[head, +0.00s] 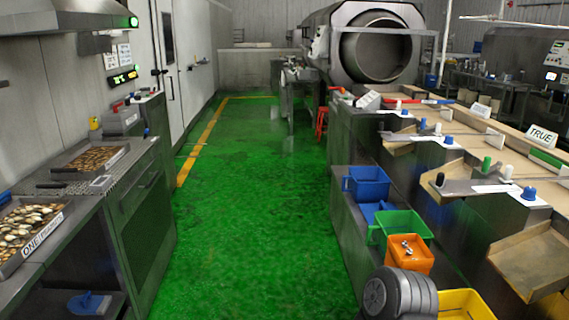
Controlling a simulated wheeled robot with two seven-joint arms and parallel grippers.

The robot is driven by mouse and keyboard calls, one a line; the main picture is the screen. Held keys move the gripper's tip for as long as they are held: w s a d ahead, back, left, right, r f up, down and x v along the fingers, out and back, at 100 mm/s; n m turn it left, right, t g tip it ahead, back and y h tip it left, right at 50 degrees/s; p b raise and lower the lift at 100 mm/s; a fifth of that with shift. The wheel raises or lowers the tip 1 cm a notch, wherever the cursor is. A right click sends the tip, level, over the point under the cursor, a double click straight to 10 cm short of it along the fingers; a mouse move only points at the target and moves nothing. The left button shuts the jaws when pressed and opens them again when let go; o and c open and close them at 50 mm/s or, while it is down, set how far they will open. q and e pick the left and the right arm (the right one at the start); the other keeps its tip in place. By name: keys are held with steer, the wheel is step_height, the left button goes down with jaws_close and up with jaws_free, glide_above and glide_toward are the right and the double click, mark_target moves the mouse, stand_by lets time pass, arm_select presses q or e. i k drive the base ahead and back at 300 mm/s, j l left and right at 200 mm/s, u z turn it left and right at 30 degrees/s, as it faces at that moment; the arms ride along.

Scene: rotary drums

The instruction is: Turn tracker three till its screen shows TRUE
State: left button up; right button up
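A white block with the word TRUE (543,134) stands on the right-hand bench, nearest of three similar blocks. The middle white block (480,110) and the far white block (368,99) have faces too small to read. Coloured knobs stand on the bench in front of them: a blue knob (529,193), a green knob (486,165) and a black knob (440,179) are nearest. I cannot tell which thing is tracker three; no label for it is readable.
A clear green floor aisle (250,210) runs ahead between benches. Blue (367,184), green (398,226) and orange (409,254) bins line the right side. A tray labelled ONE (42,236) lies on the left counter. A large steel drum (380,50) stands at the back.

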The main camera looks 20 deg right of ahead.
mark_target(529, 193)
steer(key=i+z, duration=0.35)
steer(key=z, duration=0.15)
steer(key=i+z, duration=0.45)
steer(key=i+j+z, duration=0.25)
steer(key=z, duration=0.25)
steer(key=i+j+z, duration=0.6)
steer(key=j+z, duration=0.15)
steer(key=z, duration=0.2)
steer(key=i+j+z, duration=0.15)
steer(key=j+z, duration=0.3)
steer(key=i+j+z, duration=0.15)
steer(key=j+z, duration=0.6)
steer(key=z, duration=0.2)
steer(key=j+z, duration=0.9)
